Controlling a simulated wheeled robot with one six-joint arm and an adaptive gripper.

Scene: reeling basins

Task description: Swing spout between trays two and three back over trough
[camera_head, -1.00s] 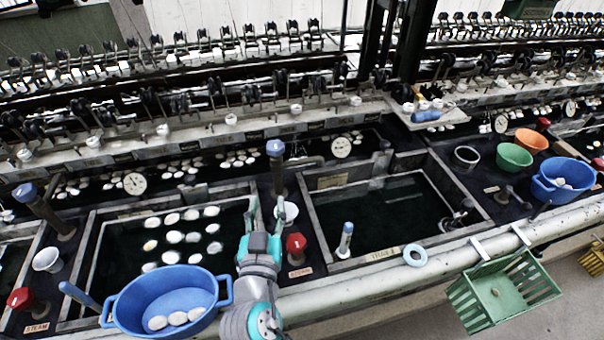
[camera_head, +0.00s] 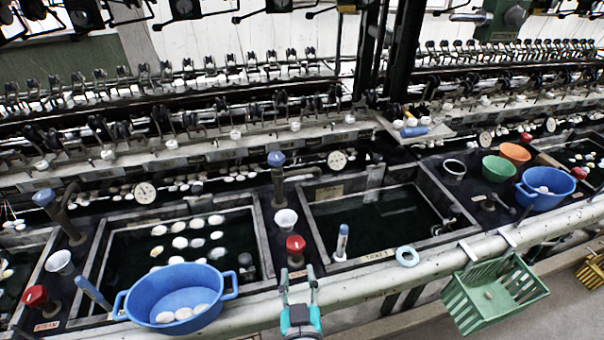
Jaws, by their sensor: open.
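The spout (camera_head: 278,185) is a post with a blue knob, standing on the dark deck between the left tray (camera_head: 262,235) with cocoons and the right tray (camera_head: 310,215) of dark water. A short pipe seems to extend from it to the right, near the right tray's back left corner; where its tip ends is hard to tell. The trough (camera_head: 240,194) is the dark channel behind the trays, with white cocoons floating in it. My gripper (camera_head: 298,278) is open and empty, low at the front rail, in front of the red knob and apart from the spout.
A white cup (camera_head: 286,221) and a red steam knob (camera_head: 295,248) stand in front of the spout. A blue basin (camera_head: 180,292) with cocoons is at front left. A blue-topped cylinder (camera_head: 342,242), a pale ring (camera_head: 407,257) and a green crate (camera_head: 492,295) are to the right.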

